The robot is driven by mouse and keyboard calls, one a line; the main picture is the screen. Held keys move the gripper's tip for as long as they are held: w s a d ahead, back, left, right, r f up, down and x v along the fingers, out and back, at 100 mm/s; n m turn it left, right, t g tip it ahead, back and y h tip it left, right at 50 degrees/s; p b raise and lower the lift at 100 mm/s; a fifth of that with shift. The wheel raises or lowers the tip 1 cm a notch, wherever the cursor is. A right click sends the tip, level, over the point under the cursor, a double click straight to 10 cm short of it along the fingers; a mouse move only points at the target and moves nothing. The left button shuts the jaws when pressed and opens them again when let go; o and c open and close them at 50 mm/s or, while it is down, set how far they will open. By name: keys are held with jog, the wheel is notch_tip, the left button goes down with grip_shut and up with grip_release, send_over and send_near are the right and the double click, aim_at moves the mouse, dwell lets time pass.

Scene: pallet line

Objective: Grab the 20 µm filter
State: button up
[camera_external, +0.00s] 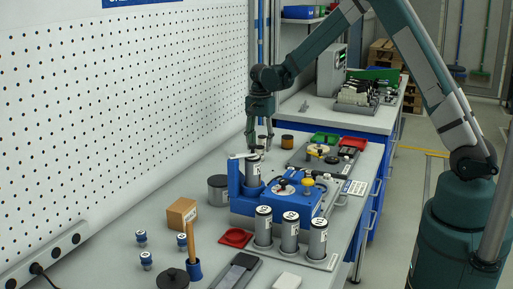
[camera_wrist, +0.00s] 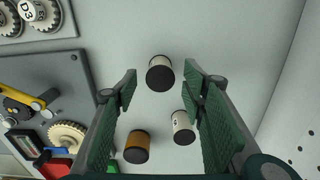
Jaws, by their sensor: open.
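My gripper (camera_external: 259,142) is open and empty, pointing down over the far part of the bench behind the blue fixture. In the wrist view its two green fingers (camera_wrist: 160,88) are spread. A pale cylinder with a dark cap (camera_wrist: 160,74) shows in the gap between the fingertips; contact is not visible. A second pale, dark-capped cylinder (camera_wrist: 183,127) with a small mark and an amber jar (camera_wrist: 137,147) stand nearby. The amber jar also shows in the external view (camera_external: 287,141). No 20 µm marking is readable on the cylinders by the gripper.
Several labelled grey cylinders (camera_external: 290,231) stand in a front rack. The blue fixture (camera_external: 242,205) holds another cylinder (camera_external: 252,172). A grey tray (camera_external: 300,155) with gears lies right of the gripper. The pegboard wall (camera_external: 120,110) borders the bench at left. A cardboard box (camera_external: 181,212) stands nearer.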

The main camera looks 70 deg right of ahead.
aim_at(260, 146)
jog(key=shift+f, duration=2.25)
jog(key=c, duration=0.9)
